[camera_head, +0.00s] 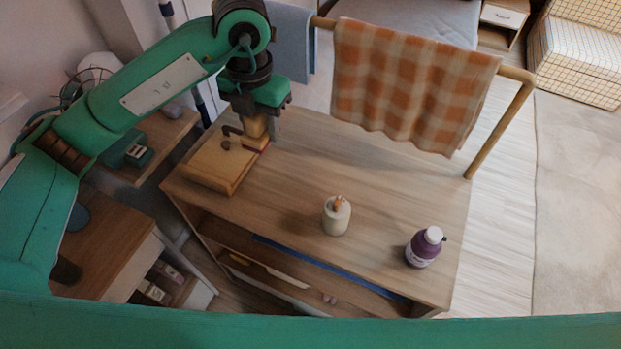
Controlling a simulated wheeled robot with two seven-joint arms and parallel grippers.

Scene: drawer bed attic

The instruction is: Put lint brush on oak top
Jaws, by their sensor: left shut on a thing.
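The oak top (385,185) is a light wood table surface in the middle of the view. My left gripper (257,134) points down over its back left part, at the right edge of a wooden box. It is shut on a small dark red and tan thing (263,146), which looks like the lint brush. The fingers hide much of it, and I cannot tell whether it touches the box or the top. My right gripper is not in view.
The wooden box (213,168) stands at the top's left end. A cream candle-like jar (336,216) and a purple bottle with a white cap (424,248) stand near the front. An orange checked cloth (410,85) hangs on a rail behind.

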